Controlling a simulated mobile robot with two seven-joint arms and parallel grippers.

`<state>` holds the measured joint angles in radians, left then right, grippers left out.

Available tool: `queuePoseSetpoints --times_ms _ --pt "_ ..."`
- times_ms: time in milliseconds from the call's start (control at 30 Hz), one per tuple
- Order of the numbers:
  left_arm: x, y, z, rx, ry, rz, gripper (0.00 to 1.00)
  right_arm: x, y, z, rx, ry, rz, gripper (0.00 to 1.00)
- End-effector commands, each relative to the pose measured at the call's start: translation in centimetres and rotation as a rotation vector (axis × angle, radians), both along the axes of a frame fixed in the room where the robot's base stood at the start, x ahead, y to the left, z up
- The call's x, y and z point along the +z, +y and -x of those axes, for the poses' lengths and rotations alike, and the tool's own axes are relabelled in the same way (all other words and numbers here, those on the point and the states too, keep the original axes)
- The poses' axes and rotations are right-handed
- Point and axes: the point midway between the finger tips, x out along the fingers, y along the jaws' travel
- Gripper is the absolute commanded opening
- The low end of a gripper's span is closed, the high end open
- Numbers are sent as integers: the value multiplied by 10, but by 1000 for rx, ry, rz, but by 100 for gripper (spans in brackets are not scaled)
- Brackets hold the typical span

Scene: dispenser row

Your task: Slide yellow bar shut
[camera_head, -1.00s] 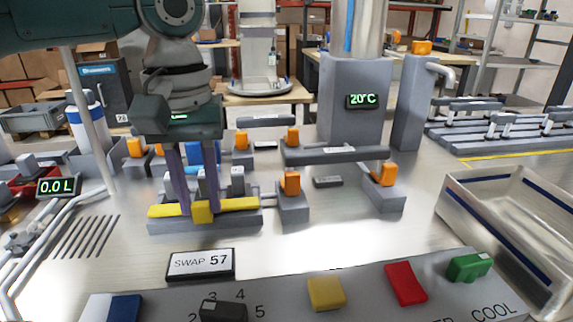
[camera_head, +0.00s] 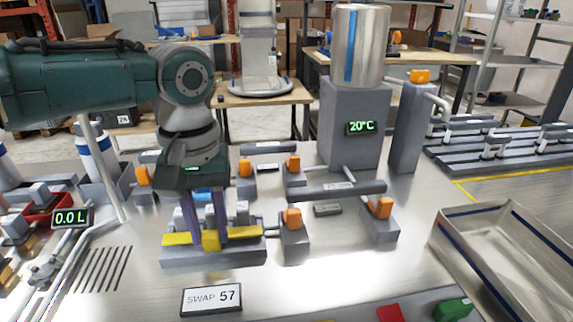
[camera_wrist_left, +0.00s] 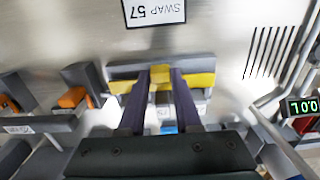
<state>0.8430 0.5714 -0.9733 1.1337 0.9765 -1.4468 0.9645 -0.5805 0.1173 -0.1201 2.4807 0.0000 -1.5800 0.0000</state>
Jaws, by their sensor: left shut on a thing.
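The yellow bar (camera_head: 178,239) lies along the top of a grey block (camera_head: 215,257) on the metal bench, with a raised yellow knob (camera_head: 210,240) near its middle. My left gripper (camera_head: 208,239) reaches down from above, its purple fingers shut on the knob. The left wrist view also shows the knob (camera_wrist_left: 160,78) between the two fingers and the yellow bar (camera_wrist_left: 200,80) running out to both sides. Grey-white pieces stand behind the bar, partly hidden by the fingers. My right gripper is in neither view.
A "SWAP 57" sign (camera_head: 211,299) stands in front of the block. Orange-topped grey holders (camera_head: 292,217) stand close to its right. A "0.0 L" display (camera_head: 70,217) and pipes are at left.

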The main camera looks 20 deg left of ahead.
Motion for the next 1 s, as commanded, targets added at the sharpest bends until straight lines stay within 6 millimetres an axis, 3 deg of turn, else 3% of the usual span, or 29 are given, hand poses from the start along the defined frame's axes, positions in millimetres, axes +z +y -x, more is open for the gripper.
queuePoseSetpoints --times_ms 333,367,600,867,1000 --pt "-1 2 -3 2 -11 -5 0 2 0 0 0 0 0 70" --pt "-1 2 -2 2 -12 -5 34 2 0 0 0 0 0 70" --pt "-1 2 -1 2 -7 -4 61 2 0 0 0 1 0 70" --pt "0 1 -1 1 -4 -3 62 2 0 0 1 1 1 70" --pt "13 1 -1 0 -6 -1 62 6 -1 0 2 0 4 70"
